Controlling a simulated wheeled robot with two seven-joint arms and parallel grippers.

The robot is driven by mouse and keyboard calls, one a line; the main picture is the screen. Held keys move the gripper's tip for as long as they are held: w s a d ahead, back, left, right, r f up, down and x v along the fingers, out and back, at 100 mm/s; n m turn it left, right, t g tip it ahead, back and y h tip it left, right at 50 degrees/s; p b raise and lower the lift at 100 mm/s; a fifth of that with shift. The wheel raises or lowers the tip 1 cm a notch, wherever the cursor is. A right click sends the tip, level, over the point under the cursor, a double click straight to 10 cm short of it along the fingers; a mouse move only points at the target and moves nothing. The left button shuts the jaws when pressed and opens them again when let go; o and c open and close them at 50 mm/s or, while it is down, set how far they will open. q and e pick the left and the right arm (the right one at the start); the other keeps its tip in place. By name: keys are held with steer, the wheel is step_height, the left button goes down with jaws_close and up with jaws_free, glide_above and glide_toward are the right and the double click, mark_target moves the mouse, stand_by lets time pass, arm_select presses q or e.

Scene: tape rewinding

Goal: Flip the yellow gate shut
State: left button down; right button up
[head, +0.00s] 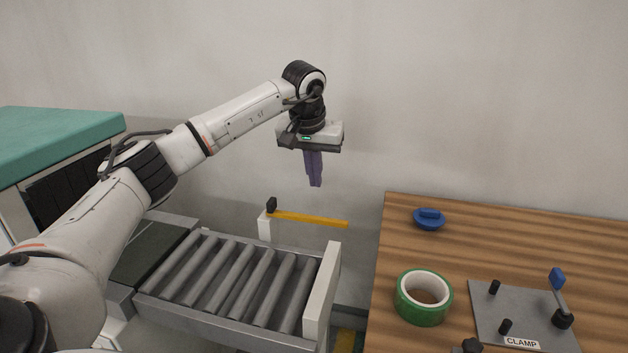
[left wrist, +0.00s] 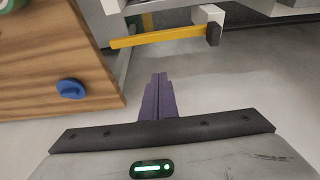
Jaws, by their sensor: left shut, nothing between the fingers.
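The yellow gate (head: 310,219) is a thin flat bar on a black pivot (head: 271,205) above a white post (head: 264,227), at the far end of the roller conveyor. The bar sticks out to the right toward the wooden table. In the left wrist view the yellow gate (left wrist: 165,38) lies beyond the fingertips, with its pivot at the right. My left gripper (head: 315,185) points down with its purple fingers together and empty. In the head view it is above the gate, apart from it. The fingers also show in the left wrist view (left wrist: 160,78). My right gripper is not in view.
The roller conveyor (head: 323,290) has a white end rail and empty rollers. The wooden table (head: 480,238) at right holds a blue knobbed lid (head: 429,220), a green tape roll (head: 407,305) and a clamp plate (head: 520,312). A teal-topped cabinet (head: 55,135) stands at left.

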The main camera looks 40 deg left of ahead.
arm_select(q)
step_height(320, 180, down, 7)
steer(key=s, duration=0.1)
steer(key=shift+s+d, duration=0.2)
steer(key=shift+d, duration=0.15)
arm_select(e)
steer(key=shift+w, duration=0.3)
arm_select(q)
steer(key=shift+d, duration=0.1)
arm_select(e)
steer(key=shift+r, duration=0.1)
